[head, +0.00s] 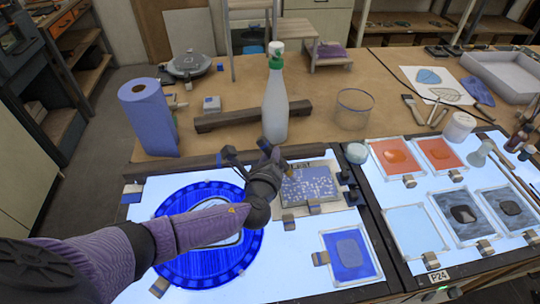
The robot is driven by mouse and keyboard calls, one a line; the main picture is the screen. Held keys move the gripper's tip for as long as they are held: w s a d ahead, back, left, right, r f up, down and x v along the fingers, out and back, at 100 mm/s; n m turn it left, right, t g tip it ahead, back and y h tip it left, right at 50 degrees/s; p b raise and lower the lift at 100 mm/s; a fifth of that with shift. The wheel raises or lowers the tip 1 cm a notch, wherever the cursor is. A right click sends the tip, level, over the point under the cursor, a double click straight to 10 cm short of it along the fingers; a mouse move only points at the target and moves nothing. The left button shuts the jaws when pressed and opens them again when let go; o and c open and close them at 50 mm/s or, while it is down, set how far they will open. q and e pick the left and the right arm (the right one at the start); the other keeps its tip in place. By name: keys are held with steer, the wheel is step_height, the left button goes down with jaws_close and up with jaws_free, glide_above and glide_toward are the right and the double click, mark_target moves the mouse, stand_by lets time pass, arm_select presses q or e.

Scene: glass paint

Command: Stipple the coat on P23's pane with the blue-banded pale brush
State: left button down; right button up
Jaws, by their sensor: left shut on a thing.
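My left arm comes in from the left over the lit table. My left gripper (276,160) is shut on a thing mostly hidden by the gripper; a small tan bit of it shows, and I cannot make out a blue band. Whether the held thing touches the pane I cannot tell. My right gripper is not in view.
A round blue disc (166,262) lies partly under my arm. A blue pane (350,252) lies at front centre. A green-capped bottle (275,105) and a dark wooden bar (222,120) stand behind the gripper.

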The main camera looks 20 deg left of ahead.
arm_select(q)
step_height(320, 180, up, 2)
steer(key=shift+p, duration=0.6)
steer(key=shift+f, duration=0.15)
steer(key=w+d+b, duration=0.2)
steer(key=w+d, duration=0.2)
steer(key=d, duration=0.1)
steer(key=shift+d, duration=0.4)
steer(key=shift+s, duration=0.1)
steer(key=shift+b, duration=0.3)
